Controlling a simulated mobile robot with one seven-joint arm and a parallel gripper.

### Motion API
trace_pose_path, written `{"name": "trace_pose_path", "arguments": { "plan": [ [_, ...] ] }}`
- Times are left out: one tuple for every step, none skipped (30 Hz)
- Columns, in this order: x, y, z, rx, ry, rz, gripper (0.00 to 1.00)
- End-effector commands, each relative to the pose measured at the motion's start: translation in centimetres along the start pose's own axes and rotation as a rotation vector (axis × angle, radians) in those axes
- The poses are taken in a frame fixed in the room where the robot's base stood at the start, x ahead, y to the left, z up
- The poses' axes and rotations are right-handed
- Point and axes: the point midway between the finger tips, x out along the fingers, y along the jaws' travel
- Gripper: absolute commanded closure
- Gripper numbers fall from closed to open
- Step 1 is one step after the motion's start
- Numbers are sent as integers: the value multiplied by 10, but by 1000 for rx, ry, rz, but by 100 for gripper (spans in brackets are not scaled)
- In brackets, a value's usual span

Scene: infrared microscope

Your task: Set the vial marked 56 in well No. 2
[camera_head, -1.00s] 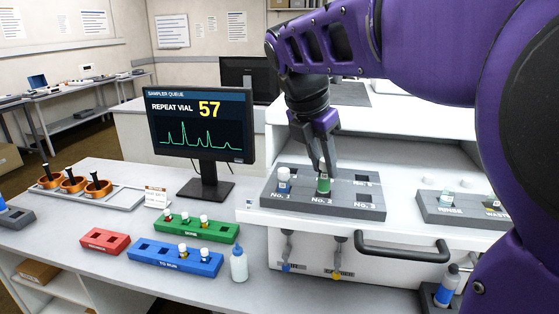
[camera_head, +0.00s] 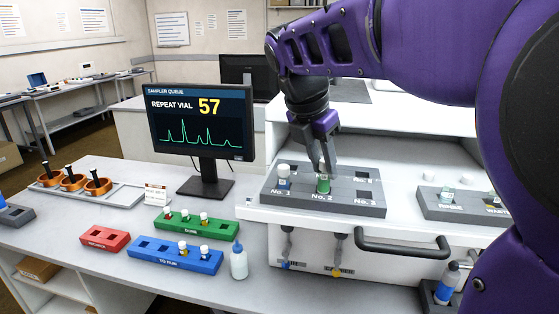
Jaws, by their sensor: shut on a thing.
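A green-banded vial (camera_head: 323,184) stands upright at well No. 2 of the grey sampler block (camera_head: 350,197). Its number is too small to read. My gripper (camera_head: 326,171) points down from above, its fingers shut on the top of this vial. The fingers hide the vial's cap, and I cannot tell whether its base rests on the well floor. Well No. 3 (camera_head: 367,197) looks empty.
The monitor (camera_head: 201,124) reads "REPEAT VIAL 57". A green rack (camera_head: 222,232) and a blue rack (camera_head: 150,250) hold several vials. A red rack (camera_head: 101,241) looks empty. A rinse and waste block (camera_head: 455,213) is at right. A bottle (camera_head: 238,262) stands in front.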

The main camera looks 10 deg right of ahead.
Motion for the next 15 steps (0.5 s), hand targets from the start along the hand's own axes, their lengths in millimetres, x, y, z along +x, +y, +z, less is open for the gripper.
{"name": "trace_pose_path", "arguments": {
  "plan": [
    [1,0,0,0,0,0,100],
    [2,0,-1,0,0,0,100],
    [2,0,-1,0,0,0,100],
    [2,0,-1,0,0,0,100],
    [3,0,-1,0,0,0,100],
    [3,0,-1,0,0,0,100],
    [4,0,-2,0,0,0,100],
    [4,0,-2,0,0,1,100],
    [5,0,-2,0,0,1,100],
    [5,0,-2,0,0,1,100],
    [6,0,-2,0,0,1,100],
    [6,0,-2,0,0,1,100],
    [6,0,-3,0,0,1,100],
    [7,0,-3,0,0,1,100],
    [8,0,-3,0,0,1,100]
  ]
}}
